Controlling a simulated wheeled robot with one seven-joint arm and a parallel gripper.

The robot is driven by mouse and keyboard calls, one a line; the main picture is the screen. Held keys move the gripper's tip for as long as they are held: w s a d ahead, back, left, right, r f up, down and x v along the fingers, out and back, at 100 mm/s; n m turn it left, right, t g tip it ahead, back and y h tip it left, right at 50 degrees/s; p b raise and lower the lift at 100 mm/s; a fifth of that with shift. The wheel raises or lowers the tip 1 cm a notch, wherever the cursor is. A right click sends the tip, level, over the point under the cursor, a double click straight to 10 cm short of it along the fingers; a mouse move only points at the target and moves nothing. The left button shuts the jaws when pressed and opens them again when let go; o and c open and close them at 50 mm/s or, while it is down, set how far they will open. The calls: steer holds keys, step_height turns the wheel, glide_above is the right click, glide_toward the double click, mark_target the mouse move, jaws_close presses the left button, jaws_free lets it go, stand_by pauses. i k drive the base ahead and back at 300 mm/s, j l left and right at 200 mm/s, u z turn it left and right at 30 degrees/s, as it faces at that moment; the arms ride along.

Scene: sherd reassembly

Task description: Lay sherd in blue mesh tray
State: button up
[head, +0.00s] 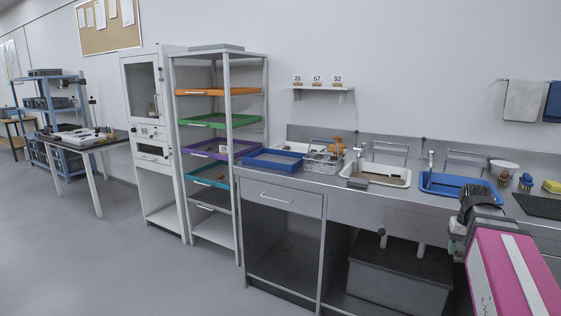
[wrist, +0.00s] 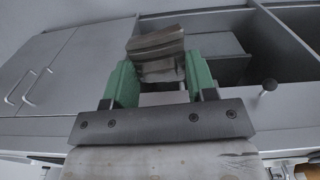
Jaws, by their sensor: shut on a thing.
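A brown-grey sherd with ridged bands (wrist: 156,45) is in the wrist view, gripped between the green fingers of my gripper (wrist: 158,78). It sticks out beyond the fingertips, in front of the grey cabinets under the counter. In the head view my dark wrist and pink arm are at the lower right, in front of the counter; the sherd cannot be made out there. The blue tray (head: 272,168) lies on the left end of the counter, well to the left of my arm. Its mesh is too small to make out.
A wire basket (head: 322,163) stands just right of the blue tray. Further right are a sink (head: 376,175) and a blue basin (head: 440,185). A rack with orange, green, purple (head: 215,152) and teal trays stands left of the counter. The floor at left is clear.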

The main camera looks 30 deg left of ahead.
mark_target(276, 161)
steer(key=i+j, duration=0.1)
steer(key=j, duration=0.35)
steer(key=j+u, duration=0.15)
steer(key=j, duration=0.3)
steer(key=i+j, duration=0.15)
steer(key=j, duration=0.3)
steer(key=i+j+u, duration=0.15)
steer(key=j, duration=0.3)
steer(key=i+j, duration=0.1)
steer(key=j, duration=0.3)
steer(key=k+u, duration=0.05)
